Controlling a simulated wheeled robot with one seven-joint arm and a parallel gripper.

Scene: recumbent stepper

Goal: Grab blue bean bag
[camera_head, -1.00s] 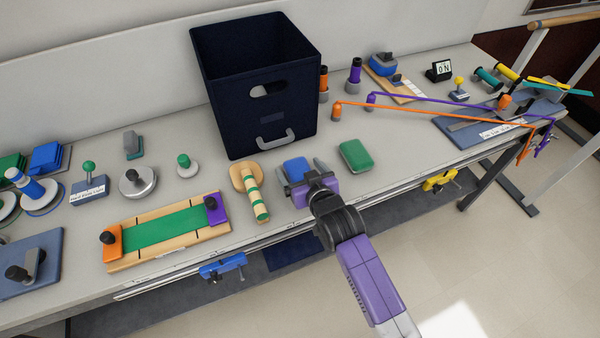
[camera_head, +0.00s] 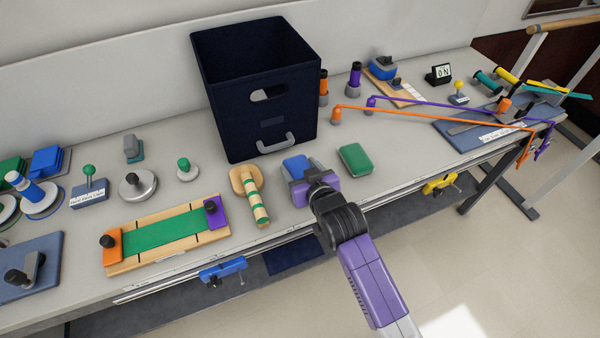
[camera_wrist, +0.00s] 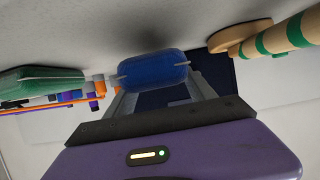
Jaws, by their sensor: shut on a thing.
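The blue bean bag (camera_head: 295,164) is at the front of the workbench, left of a green bean bag (camera_head: 356,158). My gripper (camera_head: 298,171) is shut on the blue bag, with a finger on either side of it. In the wrist view, the blue bag (camera_wrist: 153,69) sits between the two grey fingers of my gripper (camera_wrist: 160,84), its far part sticking out beyond them. The green bag (camera_wrist: 42,82) shows to the left there. I cannot tell whether the blue bag still touches the bench.
A tall dark blue bin (camera_head: 262,100) stands open just behind the blue bag. A wooden piece with green bands (camera_head: 252,196) lies close on the left. A green strip board (camera_head: 165,230) is farther left. Orange and purple rods (camera_head: 430,108) stretch over the bench at right.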

